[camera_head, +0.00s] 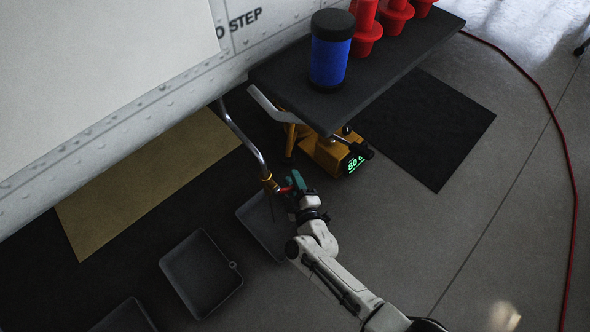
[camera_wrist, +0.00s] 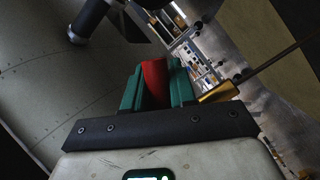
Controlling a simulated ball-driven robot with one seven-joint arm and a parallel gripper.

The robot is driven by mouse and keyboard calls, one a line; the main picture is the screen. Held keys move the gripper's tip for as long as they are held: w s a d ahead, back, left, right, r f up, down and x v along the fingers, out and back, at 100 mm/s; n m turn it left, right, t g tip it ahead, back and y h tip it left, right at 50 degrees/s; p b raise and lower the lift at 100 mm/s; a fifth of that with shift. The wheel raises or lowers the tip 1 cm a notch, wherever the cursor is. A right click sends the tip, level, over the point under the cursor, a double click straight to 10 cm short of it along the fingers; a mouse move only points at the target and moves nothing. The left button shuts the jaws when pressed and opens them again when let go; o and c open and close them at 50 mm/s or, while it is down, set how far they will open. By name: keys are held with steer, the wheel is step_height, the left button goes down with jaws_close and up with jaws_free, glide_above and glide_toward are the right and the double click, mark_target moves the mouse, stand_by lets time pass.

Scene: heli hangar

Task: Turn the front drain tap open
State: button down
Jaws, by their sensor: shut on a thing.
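The drain tap has a brass body (camera_head: 268,181) at the lower end of a bent grey pipe (camera_head: 243,137) coming down from the white aircraft side. Its red handle (camera_head: 285,189) points right, towards my gripper (camera_head: 292,184). In the wrist view the red handle (camera_wrist: 154,82) lies between the two green fingers of my gripper (camera_wrist: 157,88), which are shut on it. The brass body (camera_wrist: 218,92) shows just right of the fingers there, with the pipe (camera_wrist: 268,62) running up and right. Part of the handle is hidden by the fingers.
Shallow grey trays (camera_head: 226,291) stand on the floor, one partly under the tap and my gripper. A dark bench (camera_head: 385,70) with a blue cylinder (camera_head: 330,60) and red cones (camera_head: 366,40) stands above right, a yellow unit (camera_head: 322,153) below it. A red hose (camera_head: 574,200) lies far right.

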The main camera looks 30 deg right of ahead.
steer(key=m+p, duration=0.1)
steer(key=a+f+m, duration=0.1)
steer(key=m+g+p, duration=0.1)
steer(key=shift+s+a+f+y+p, duration=0.15)
steer(key=shift+s+f+y+p, duration=0.1)
steer(key=shift+y+p, duration=0.15)
steer(key=shift+s+a+f+m+g+y+p, duration=0.3)
steer(key=shift+a+f+m+g+y+p, duration=0.45)
steer(key=shift+m, duration=0.55)
steer(key=shift+a, duration=0.15)
steer(key=c, duration=1)
jaws_free()
